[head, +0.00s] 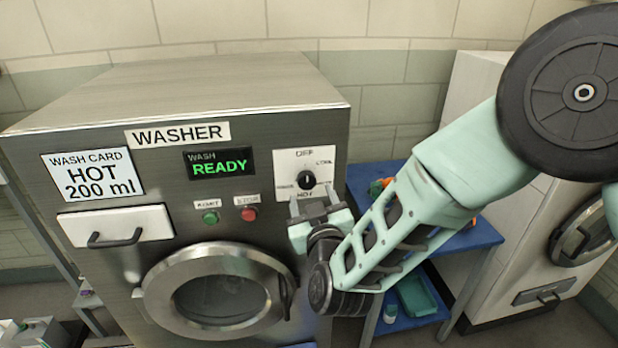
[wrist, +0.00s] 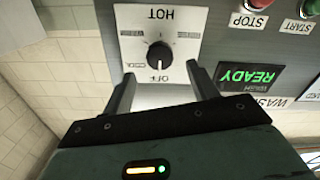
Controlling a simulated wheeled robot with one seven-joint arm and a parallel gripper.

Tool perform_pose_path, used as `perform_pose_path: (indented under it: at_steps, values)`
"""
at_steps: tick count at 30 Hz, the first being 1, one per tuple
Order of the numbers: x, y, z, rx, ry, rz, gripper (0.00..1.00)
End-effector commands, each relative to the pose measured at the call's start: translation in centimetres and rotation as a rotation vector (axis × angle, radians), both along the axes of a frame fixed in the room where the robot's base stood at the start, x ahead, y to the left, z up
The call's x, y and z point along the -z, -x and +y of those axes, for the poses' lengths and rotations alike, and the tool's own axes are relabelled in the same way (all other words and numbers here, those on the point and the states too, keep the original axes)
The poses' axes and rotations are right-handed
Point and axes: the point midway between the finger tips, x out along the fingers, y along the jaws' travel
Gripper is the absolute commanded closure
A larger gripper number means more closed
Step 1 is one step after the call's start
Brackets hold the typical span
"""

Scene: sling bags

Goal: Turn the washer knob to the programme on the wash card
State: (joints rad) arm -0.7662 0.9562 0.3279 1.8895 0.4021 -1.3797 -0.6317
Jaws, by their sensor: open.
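The washer (head: 215,85) has a black round knob (head: 306,180) on a white dial panel, with OFF at the top and HOT at the bottom. The knob also shows in the wrist view (wrist: 160,55), where the dial appears upside down. The wash card (head: 93,174) reads HOT 200 ml. My gripper (head: 311,203) is open and empty in front of the dial, just below the knob in the head view. In the wrist view its fingers (wrist: 160,78) are spread wider than the knob, which shows between and beyond their tips.
The display (head: 219,163) reads WASH READY. A green button (head: 210,217) and a red STOP button (head: 249,213) sit left of my gripper. Below are the round door (head: 168,297) and a drawer (head: 115,228). A blue shelf (head: 470,238) stands right of the washer.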

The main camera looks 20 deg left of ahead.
Motion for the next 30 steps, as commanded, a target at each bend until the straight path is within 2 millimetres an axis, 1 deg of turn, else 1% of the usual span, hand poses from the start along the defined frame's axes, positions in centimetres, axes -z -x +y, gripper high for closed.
perform_pose_path:
  at_steps: [1, 3, 9, 14, 20, 21, 23, 24, 25, 26, 30]
  values:
    - [-0.3, -0.9, 0.5, 0.002, 0.0, 0.0, 0.41]
    - [-0.3, -1.9, 1.0, 0.002, 0.0, 0.0, 0.41]
    - [-0.1, -3.6, 2.1, 0.001, 0.0, 0.001, 0.41]
    - [0.0, -4.0, 2.4, 0.0, 0.001, 0.001, 0.41]
    - [0.0, -4.0, 2.4, 0.0, 0.0, 0.0, 0.41]
    - [0.0, -4.0, 2.4, 0.0, 0.0, 0.0, 0.44]
    - [0.0, -4.0, 2.4, 0.0, 0.0, 0.0, 0.61]
    - [0.0, -4.0, 2.4, 0.0, 0.0, 0.0, 0.72]
    - [0.0, -4.0, 2.4, 0.0, 0.0, 0.0, 0.8]
    - [0.0, -4.0, 2.4, 0.0, 0.0, 0.0, 0.86]
    - [0.0, -4.0, 2.4, 0.0, -0.001, 0.001, 0.86]
